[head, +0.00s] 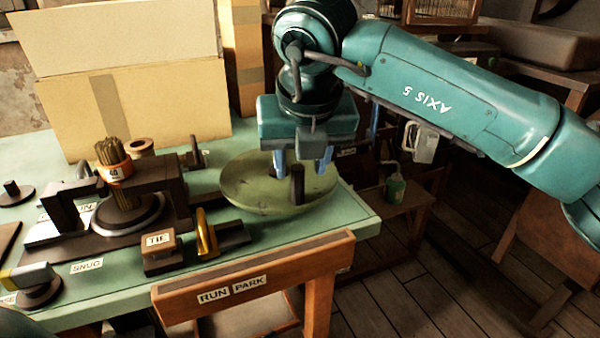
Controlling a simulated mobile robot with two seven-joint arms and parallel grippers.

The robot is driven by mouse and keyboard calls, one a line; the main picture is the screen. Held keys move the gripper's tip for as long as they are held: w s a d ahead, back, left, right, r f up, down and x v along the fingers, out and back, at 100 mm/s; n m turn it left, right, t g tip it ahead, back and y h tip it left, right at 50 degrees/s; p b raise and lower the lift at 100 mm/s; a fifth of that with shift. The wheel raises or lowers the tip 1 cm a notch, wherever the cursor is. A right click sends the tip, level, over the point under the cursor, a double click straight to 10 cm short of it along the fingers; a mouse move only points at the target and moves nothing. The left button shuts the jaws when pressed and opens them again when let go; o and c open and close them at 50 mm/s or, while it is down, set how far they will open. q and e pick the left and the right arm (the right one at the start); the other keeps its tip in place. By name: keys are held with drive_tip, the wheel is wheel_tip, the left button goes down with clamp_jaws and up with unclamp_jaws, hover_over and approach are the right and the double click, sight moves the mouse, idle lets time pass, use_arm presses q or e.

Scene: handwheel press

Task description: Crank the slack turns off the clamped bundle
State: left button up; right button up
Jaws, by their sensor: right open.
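The green handwheel (245,188) lies flat at the right end of the bench, with a dark upright crank handle (297,186) on it. My right gripper (301,168) points down over the wheel, its two blue fingers apart, one to each side of the handle in the picture. I cannot tell whether they touch it. The bundle (112,153) of brown sticks, with an orange band (114,172) around it, stands upright in the dark press frame (175,190) at left. Its lower part is partly hidden by the frame. My left gripper does not show.
A TIE block (160,254) and a yellow hook-like part (206,236) sit in front of the press. Large cardboard boxes (130,115) stand behind. A wooden drawer front (250,280) labelled RUN and PARK is below the bench edge. Floor shows at right.

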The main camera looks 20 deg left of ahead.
drive_tip(key=v, duration=0.9)
drive_tip(key=shift+p, duration=0.3)
drive_tip(key=shift+f, duration=0.1)
